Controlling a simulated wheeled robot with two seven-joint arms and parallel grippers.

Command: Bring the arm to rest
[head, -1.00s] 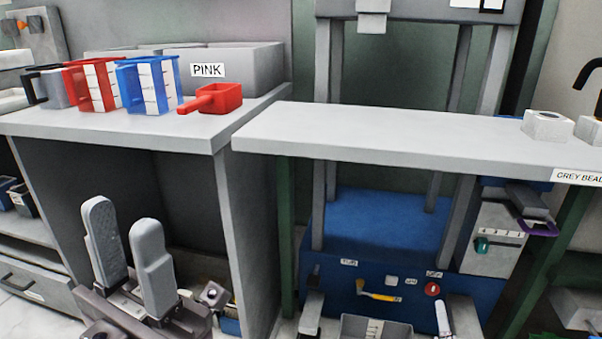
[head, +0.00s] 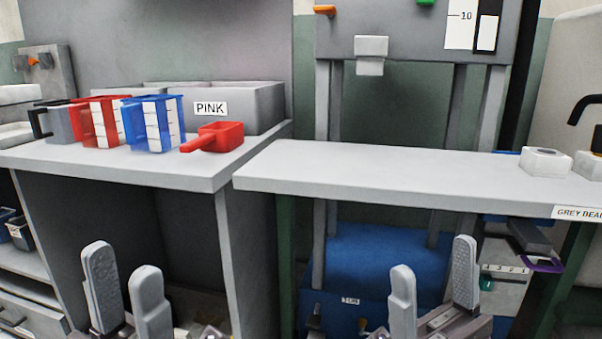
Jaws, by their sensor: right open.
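My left gripper (head: 126,300) is at the lower left, in front of the dark open space under the left shelf. Its two grey fingers stand upright and apart, with nothing between them. My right gripper (head: 434,295) is at the bottom, right of centre, in front of the blue press base (head: 375,262). Its fingers point up, spread apart and empty. Both grippers are below the level of the worktops and touch nothing that I can see. The lower parts of both are cut off by the picture's bottom edge.
The left shelf (head: 120,172) holds a red scoop (head: 220,137), a blue jug (head: 153,122), a red jug (head: 98,122) and a grey bin labelled PINK (head: 256,108). A grey worktop (head: 380,178) spans the right, with a pale hexagonal block (head: 545,161) on it.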

